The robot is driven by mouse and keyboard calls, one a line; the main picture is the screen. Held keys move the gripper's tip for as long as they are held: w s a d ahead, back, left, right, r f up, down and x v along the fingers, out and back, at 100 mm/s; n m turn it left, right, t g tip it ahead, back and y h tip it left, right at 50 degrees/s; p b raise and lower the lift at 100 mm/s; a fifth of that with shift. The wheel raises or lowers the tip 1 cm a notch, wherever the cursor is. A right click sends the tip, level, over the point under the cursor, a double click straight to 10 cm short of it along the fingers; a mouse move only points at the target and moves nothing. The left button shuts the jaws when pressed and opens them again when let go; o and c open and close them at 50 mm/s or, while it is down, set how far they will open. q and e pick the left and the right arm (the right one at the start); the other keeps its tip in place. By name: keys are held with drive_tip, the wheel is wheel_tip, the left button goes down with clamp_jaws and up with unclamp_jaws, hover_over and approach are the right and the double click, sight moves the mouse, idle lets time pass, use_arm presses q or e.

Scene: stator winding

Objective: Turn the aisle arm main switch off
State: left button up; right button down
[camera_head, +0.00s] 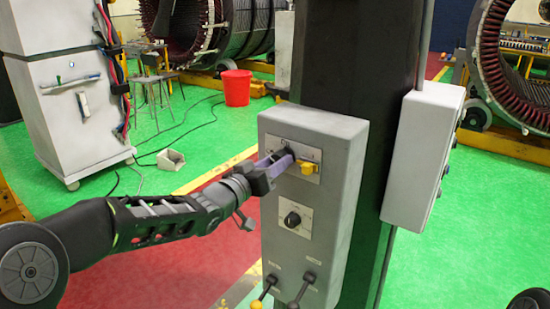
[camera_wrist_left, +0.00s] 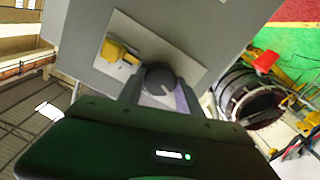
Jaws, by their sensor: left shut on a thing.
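A grey control box (camera_head: 340,208) is mounted on a dark column. Its upper plate carries a dark round switch knob and a yellow part (camera_head: 307,167) to the right of it. My left gripper (camera_head: 280,160) reaches in from the left and is shut on the dark knob, which it partly hides. In the left wrist view the dark knob (camera_wrist_left: 159,80) sits between the fingers, and the yellow part (camera_wrist_left: 117,51) is up and left of it. Which position the knob points to cannot be told. My right gripper is in neither view.
Lower on the box are a second black knob (camera_head: 293,219) and two levers (camera_head: 301,289). Another grey box (camera_head: 424,155) is on the column's right side. A white cabinet (camera_head: 70,115), a red bucket (camera_head: 236,88) and large stators (camera_head: 510,65) stand behind on the green floor.

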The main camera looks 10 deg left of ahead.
use_arm(q)
drive_tip(key=shift+n+p, duration=0.75)
drive_tip(key=shift+n, duration=1.25)
drive_tip(key=o, duration=1.4)
drive_tip(key=shift+c, duration=0.2)
drive_tip(key=b+v, duration=0.1)
drive_tip(key=v, duration=0.6)
drive_tip(key=shift+s+a+b, duration=0.15)
drive_tip(key=shift+s+b, duration=0.2)
